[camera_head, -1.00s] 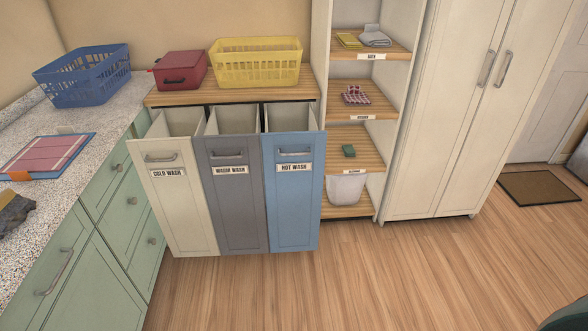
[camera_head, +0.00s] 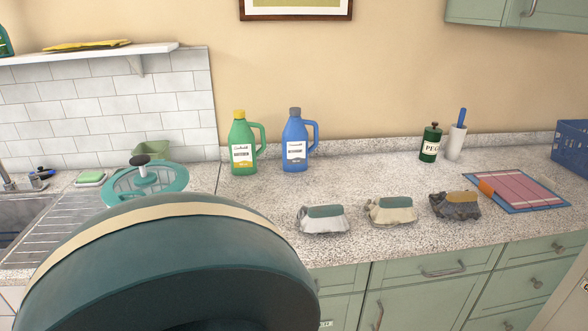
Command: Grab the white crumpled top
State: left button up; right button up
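A white crumpled top (camera_head: 325,226) with a green patch on it lies on the speckled counter (camera_head: 345,180), near its front edge. A cream crumpled garment (camera_head: 391,215), also with a green patch, lies just to its right. A dark grey crumpled garment (camera_head: 455,211) with a mustard patch lies further right. Neither of my grippers is in view. A large teal rounded shape with a cream band fills the lower left and hides part of the counter and cabinets; I cannot tell whether it is part of my arm.
A green bottle (camera_head: 242,155) and a blue bottle (camera_head: 295,150) stand behind the garments. A teal round lidded item (camera_head: 145,180) and sink (camera_head: 20,220) are at left.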

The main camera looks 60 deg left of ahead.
aim_at(326, 218)
jog(key=l+u, duration=0.1)
jog(key=u, duration=1.75)
jog(key=i+j+z, duration=0.1)
jog(key=i+z, duration=0.15)
jog(key=z, duration=0.15)
jog(key=i+j+z, duration=0.15)
jog(key=z, duration=0.2)
jog(key=i+j+z, duration=0.2)
jog(key=z, duration=0.2)
